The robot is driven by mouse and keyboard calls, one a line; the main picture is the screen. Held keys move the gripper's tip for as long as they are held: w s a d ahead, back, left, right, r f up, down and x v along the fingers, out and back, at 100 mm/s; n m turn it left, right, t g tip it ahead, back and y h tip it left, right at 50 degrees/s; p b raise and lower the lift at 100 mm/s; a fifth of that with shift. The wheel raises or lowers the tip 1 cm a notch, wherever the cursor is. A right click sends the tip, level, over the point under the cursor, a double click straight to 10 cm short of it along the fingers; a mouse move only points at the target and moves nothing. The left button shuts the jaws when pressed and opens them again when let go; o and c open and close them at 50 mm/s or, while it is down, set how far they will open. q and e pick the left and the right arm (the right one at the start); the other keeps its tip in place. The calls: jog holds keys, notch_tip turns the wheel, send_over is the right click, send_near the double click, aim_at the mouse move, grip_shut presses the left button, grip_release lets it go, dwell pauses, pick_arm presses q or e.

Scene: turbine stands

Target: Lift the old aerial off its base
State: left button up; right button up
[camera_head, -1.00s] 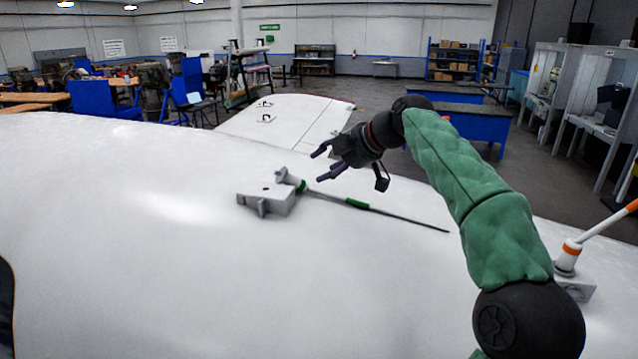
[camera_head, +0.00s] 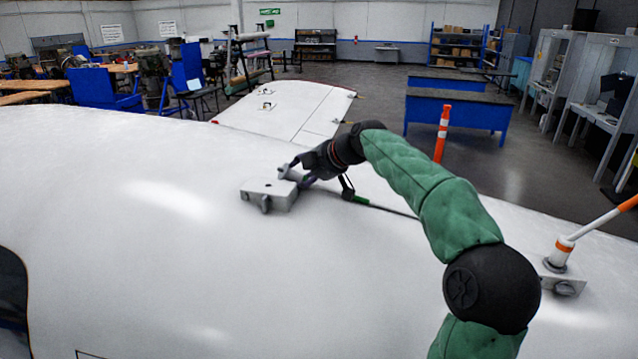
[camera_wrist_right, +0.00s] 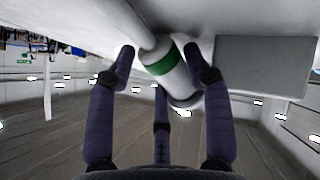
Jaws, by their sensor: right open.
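The old aerial (camera_head: 385,207), a thin dark rod with green bands, leans low over a white curved surface from its grey block base (camera_head: 268,195). My right gripper (camera_head: 299,172) is at the aerial's thick lower end, beside the base, and hides part of it. In the right wrist view, the aerial's pale, green-banded end (camera_wrist_right: 168,72) lies between the spread fingers of the right gripper (camera_wrist_right: 161,57). The fingers are open, and I cannot tell whether any touches it. The grey base (camera_wrist_right: 262,65) is to the right there. My left gripper is out of view.
A white aerial with orange bands (camera_head: 598,216) stands tilted on another grey base (camera_head: 563,281) at the right. The white curved surface (camera_head: 120,230) is clear at the left. An orange post (camera_head: 442,135) and blue tables (camera_head: 458,108) stand beyond it.

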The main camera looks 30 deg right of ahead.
jog(key=c, duration=0.9)
jog(key=shift+r, duration=0.1)
